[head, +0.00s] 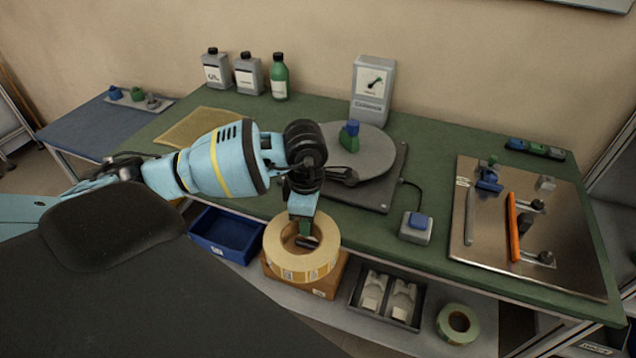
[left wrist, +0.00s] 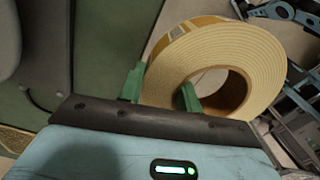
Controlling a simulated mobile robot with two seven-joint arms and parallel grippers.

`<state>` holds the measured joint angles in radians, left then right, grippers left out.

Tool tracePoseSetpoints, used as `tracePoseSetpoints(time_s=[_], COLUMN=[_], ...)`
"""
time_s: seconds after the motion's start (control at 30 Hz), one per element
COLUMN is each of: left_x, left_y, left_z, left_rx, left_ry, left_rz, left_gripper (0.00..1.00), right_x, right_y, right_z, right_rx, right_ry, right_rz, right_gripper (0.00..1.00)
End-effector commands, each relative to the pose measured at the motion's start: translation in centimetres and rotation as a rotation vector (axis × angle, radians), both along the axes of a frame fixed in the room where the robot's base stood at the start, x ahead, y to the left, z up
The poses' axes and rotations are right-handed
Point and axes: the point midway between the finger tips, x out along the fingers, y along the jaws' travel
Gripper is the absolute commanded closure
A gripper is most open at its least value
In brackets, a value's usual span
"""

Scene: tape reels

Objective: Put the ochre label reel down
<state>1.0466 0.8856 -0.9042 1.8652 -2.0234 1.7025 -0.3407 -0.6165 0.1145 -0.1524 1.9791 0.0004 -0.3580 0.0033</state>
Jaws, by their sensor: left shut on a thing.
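The ochre label reel (head: 300,266) hangs in my left gripper (head: 304,232), in front of the bench's front edge in the head view. In the left wrist view the reel (left wrist: 215,52) fills the upper middle. The left gripper (left wrist: 162,90) is shut across the reel's wall, one green finger outside and one in the hole. The reel overlaps a brown cardboard box (head: 318,283) on the lower shelf in the head view; I cannot tell the gap between them. My right gripper is not in view.
The green bench (head: 250,199) carries a round grey turntable (head: 377,150) and a metal plate with tools (head: 490,250). On the lower shelf (head: 470,350) are a blue bin (head: 222,240), a dark tray with pale items (head: 385,305), and a greenish reel (head: 458,323).

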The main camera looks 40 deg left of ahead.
Motion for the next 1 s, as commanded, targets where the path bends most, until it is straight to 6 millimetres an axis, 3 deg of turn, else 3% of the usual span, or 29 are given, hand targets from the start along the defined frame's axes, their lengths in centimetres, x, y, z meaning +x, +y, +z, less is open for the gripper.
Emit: tracePoseSetpoints(time_s=[0.7,1.0], left_x=[-7.6,-9.8], left_y=[-6.5,-8.1], left_z=[-5.6,-6.6], left_rx=[-0.002,-0.001], left_ry=[-0.001,0.0], left_rz=[-1.556,-1.958], left_gripper=[1.0,1.0], right_x=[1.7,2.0], right_y=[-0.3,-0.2], right_z=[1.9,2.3], right_rx=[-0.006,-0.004], right_ry=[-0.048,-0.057], right_rz=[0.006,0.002], right_gripper=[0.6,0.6])
